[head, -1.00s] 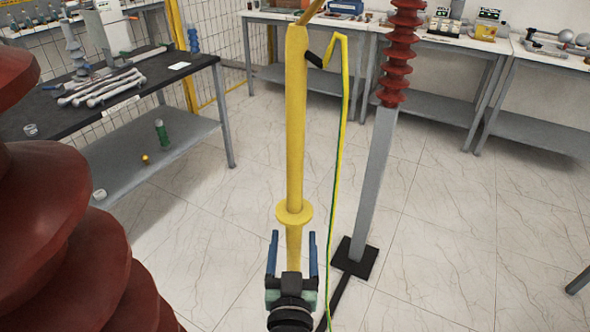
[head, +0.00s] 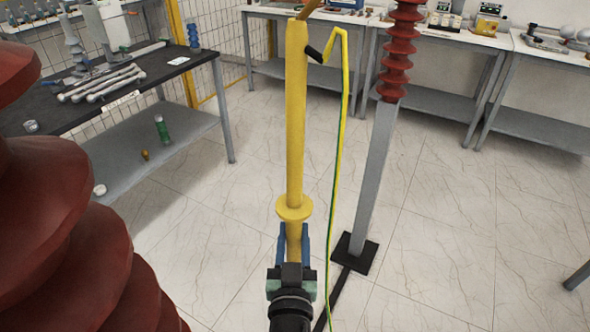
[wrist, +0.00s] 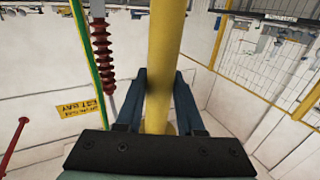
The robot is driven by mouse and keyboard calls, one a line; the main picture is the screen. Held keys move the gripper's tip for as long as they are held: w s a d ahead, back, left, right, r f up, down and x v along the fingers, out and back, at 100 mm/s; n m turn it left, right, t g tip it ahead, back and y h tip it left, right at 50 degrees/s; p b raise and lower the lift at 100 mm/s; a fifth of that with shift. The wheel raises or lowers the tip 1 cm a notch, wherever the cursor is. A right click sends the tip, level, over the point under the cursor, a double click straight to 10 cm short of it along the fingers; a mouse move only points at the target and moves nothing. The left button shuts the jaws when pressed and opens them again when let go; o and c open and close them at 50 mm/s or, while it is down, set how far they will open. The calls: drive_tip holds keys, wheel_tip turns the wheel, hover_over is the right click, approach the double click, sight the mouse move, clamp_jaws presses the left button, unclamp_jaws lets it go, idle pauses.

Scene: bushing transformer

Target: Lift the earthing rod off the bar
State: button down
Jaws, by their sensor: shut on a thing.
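The earthing rod (head: 296,120) is a long yellow pole that stands nearly upright in the middle of the head view. It has a round yellow collar (head: 294,209) low down and a yellow-green cable (head: 344,100) joined near its top by a black piece. My gripper (head: 294,240) is shut on the rod just below the collar, with a blue finger on each side. In the wrist view the rod (wrist: 165,60) runs between the two blue fingers (wrist: 158,105). The bar and the rod's upper end are cut off at the top of the head view.
A large dark red ribbed insulator (head: 60,240) fills the left front. A red insulator on a grey post (head: 374,180) stands right of the rod. A dark workbench (head: 140,90) is at left, and white tables (head: 440,45) line the back.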

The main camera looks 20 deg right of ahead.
sight(293, 210)
drive_tip(key=shift+r, duration=0.2)
wheel_tip(293, 210, up, 7)
drive_tip(key=p, duration=0.4)
drive_tip(key=shift+f, duration=0.15)
drive_tip(key=b+v, duration=0.6)
drive_tip(key=v, duration=1.1)
drive_tip(key=r+p, duration=0.1)
drive_tip(key=r, duration=0.1)
drive_tip(key=r+p, duration=0.1)
drive_tip(key=p, duration=0.1)
drive_tip(key=s+r+p, duration=0.1)
drive_tip(key=r+p, duration=0.1)
drive_tip(key=shift+a+r, duration=0.2)
drive_tip(key=shift+r, duration=0.15)
drive_tip(key=s+d+p, duration=0.3)
drive_tip(key=s+d, duration=0.6)
drive_tip(key=d, duration=0.1)
drive_tip(key=shift+s, duration=0.4)
